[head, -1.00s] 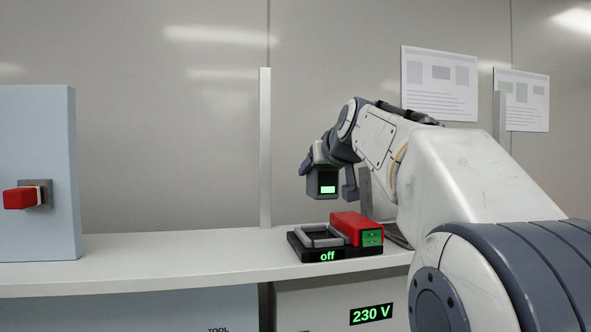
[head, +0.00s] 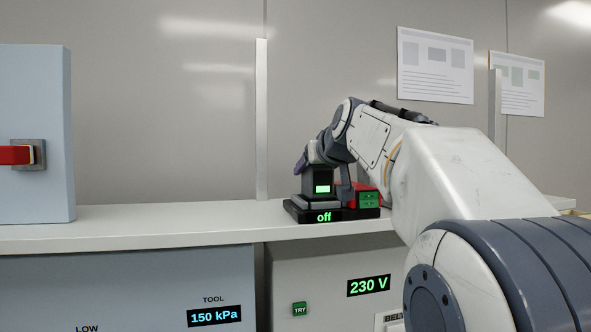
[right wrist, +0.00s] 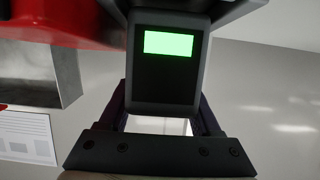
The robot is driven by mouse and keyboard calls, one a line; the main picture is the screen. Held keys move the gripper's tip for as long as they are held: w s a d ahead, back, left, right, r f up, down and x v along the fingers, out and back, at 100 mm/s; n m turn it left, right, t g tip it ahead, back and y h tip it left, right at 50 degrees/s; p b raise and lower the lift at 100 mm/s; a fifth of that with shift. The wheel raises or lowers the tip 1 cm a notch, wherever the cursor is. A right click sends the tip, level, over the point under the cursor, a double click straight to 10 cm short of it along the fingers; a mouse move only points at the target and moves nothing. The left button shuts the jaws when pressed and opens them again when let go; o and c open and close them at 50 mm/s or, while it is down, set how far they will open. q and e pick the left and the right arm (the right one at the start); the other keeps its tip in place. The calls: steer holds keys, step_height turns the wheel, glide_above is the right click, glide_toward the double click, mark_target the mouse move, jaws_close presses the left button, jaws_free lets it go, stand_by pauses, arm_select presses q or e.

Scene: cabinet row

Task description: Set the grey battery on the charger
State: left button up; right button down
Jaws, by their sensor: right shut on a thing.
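The grey battery (head: 320,182), with a lit green display on its face, is upright in my right gripper (head: 318,163). In the right wrist view the battery (right wrist: 167,75) sits between both fingers of the right gripper (right wrist: 165,118). The black charger (head: 340,215) stands on the shelf and its display reads "off". The battery's lower end is at the charger's grey frame (head: 309,203); I cannot tell whether it rests fully inside. My left gripper is not in view.
A red block with a green front (head: 368,198) occupies the charger's right side, close beside my gripper. A pale blue box with a red handle (head: 15,155) stands at the left. The white shelf (head: 160,225) between them is clear. A vertical post (head: 262,120) stands behind.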

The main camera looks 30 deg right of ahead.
steer(key=shift+f, duration=0.4)
jaws_free()
steer(key=shift+f, duration=0.1)
steer(key=shift+s+b, duration=0.15)
steer(key=shift+b, duration=0.15)
steer(key=shift+s+a, duration=0.1)
steer(key=shift+s, duration=0.2)
steer(key=b+v, duration=0.3)
steer(key=v, duration=0.5)
steer(key=shift+s+a+r, duration=0.1)
steer(key=shift+s+r, duration=0.2)
steer(key=shift+r, duration=0.05)
steer(key=shift+s+a+r, duration=0.15)
steer(key=shift+s+r, duration=0.05)
steer(key=shift+s, duration=0.2)
